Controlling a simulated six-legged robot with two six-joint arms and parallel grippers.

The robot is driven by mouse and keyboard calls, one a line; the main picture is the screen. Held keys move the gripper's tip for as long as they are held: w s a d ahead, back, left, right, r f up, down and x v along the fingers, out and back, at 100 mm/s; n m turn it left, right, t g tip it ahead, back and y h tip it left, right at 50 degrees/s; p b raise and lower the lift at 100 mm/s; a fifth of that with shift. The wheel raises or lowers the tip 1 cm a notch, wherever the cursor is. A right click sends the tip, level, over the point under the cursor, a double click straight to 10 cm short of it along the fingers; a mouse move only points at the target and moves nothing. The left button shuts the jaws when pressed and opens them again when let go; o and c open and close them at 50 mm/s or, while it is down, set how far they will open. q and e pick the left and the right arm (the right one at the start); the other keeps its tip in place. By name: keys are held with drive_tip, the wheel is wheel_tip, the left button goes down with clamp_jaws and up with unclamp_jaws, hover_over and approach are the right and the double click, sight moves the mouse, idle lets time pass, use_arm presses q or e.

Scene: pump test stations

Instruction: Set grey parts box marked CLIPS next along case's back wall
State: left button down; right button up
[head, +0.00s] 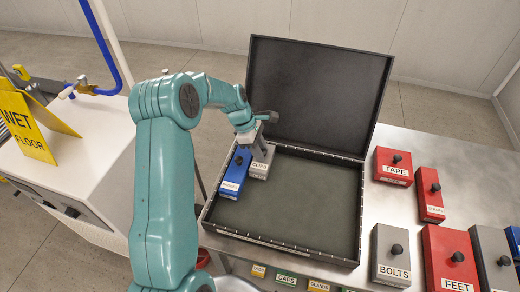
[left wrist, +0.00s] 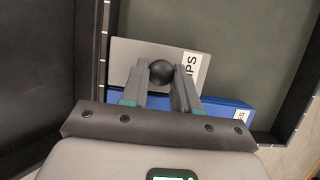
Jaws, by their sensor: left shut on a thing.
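The grey parts box marked CLIPS (head: 259,168) is inside the open black case (head: 290,238), at its back left, against or close to the back wall. A blue box (head: 235,175) stands directly to its left, in the back left corner. My left gripper (head: 262,138) is above the grey box and shut on its black knob. In the left wrist view the fingers (left wrist: 162,85) close around the knob, with the grey box (left wrist: 140,52) and blue box (left wrist: 222,108) side by side. Whether the grey box touches the case floor is hidden. My right gripper is not in view.
The case's lid (head: 315,90) stands open behind. The rest of the case floor is clear. Right of the case stand boxes marked TAPE (head: 393,165), BOLTS (head: 390,255) and FEET (head: 450,258), plus several others. A yellow wet-floor sign (head: 28,125) is at left.

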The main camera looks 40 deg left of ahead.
use_arm(q)
drive_tip(key=c, duration=0.8)
unclamp_jaws()
drive_tip(key=shift+r, duration=0.1)
drive_tip(key=b+v, duration=0.1)
drive_tip(key=v, duration=1.5)
drive_tip(key=shift+a+r, duration=0.1)
drive_tip(key=shift+a, duration=0.05)
